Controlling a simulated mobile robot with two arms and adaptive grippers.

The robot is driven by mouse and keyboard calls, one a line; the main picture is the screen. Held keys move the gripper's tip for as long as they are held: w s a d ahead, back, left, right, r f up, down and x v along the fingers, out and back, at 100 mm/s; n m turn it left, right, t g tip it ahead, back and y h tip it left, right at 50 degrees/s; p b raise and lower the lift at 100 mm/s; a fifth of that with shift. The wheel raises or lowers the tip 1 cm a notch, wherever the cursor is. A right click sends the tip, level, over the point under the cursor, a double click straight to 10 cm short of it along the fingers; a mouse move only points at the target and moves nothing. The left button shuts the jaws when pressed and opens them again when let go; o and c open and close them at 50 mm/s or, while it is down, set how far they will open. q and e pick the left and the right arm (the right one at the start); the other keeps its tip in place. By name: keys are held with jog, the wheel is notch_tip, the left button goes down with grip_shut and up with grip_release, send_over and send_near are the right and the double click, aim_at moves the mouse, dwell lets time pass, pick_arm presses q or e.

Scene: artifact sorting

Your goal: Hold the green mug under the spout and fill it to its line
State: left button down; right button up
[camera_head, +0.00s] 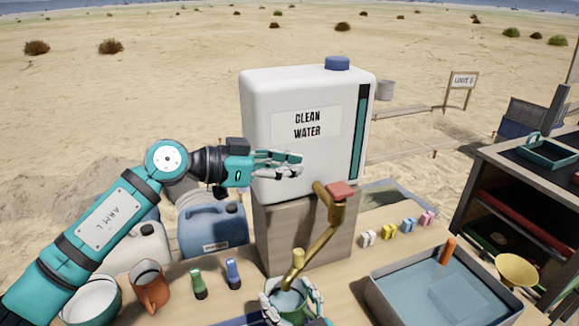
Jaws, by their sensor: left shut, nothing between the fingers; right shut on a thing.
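The green mug (288,317) is at the bottom edge, partly hidden by the fingers of my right gripper (292,297), which is shut on it. Pale blue-green shows inside the mug; its line cannot be made out. The brass spout (322,241) slants down from the tap, and its lower end is over the mug's mouth. The tap has a red handle (340,190). The white "CLEAN WATER" tank (305,158) stands on a block (300,230). My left gripper (297,163) is shut and empty in front of the tank, left of and above the tap handle.
A grey basin (374,292) of water is at right, with an orange-handled tool (448,250). Small coloured blocks (389,232) lie behind it.

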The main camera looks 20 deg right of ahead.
aim_at(282, 311)
jog(key=shift+s+a+b, duration=0.25)
jog(key=shift+s+a, duration=0.3)
jog(key=shift+s, duration=0.2)
jog(key=shift+s+a+b, duration=0.2)
jog(key=shift+s+a, duration=0.3)
jog(key=shift+s, duration=0.25)
jog(key=s+a+b, duration=0.2)
jog(key=s+a, duration=0.1)
jog(key=s, duration=0.2)
jog(key=shift+s+a, duration=0.15)
jog(key=shift+a, duration=0.1)
jog(key=shift+r, duration=0.1)
